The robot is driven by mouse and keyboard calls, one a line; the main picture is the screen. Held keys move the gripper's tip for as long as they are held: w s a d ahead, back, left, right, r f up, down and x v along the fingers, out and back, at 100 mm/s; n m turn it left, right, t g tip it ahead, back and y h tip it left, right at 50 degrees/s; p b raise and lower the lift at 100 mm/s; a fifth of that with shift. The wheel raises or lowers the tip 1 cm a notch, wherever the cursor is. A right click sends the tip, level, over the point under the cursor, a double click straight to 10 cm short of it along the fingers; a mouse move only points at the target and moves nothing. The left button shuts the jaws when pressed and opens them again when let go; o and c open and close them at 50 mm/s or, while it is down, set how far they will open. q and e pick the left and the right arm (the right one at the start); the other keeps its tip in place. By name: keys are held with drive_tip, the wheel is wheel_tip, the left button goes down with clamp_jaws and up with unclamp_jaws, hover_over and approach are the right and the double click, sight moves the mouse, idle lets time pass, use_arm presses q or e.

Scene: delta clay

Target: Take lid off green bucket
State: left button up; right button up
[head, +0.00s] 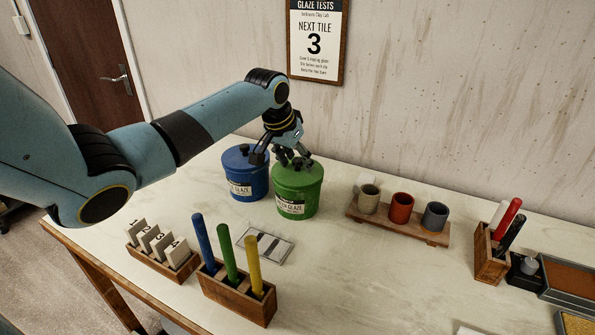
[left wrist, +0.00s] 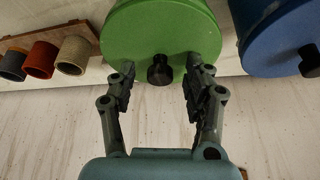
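The green bucket (head: 295,197) stands on the table with its green lid (left wrist: 150,35) on. A small black knob (left wrist: 160,71) sits in the middle of the lid. My left gripper (head: 284,157) is over the lid. In the left wrist view the left gripper (left wrist: 159,85) is open, with one finger on each side of the knob and gaps between. Whether the fingertips touch the lid I cannot tell. In the head view the fingers hide part of the knob. My right gripper is not in view.
A blue lidded bucket (head: 245,178) stands close on the left. A wooden rack (head: 398,223) with several small cups is to the right. A wooden holder with coloured sticks (head: 238,297) and a numbered tile holder (head: 160,261) are in front. A card (head: 264,246) lies on the table.

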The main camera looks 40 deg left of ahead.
use_arm(q)
clamp_jaws()
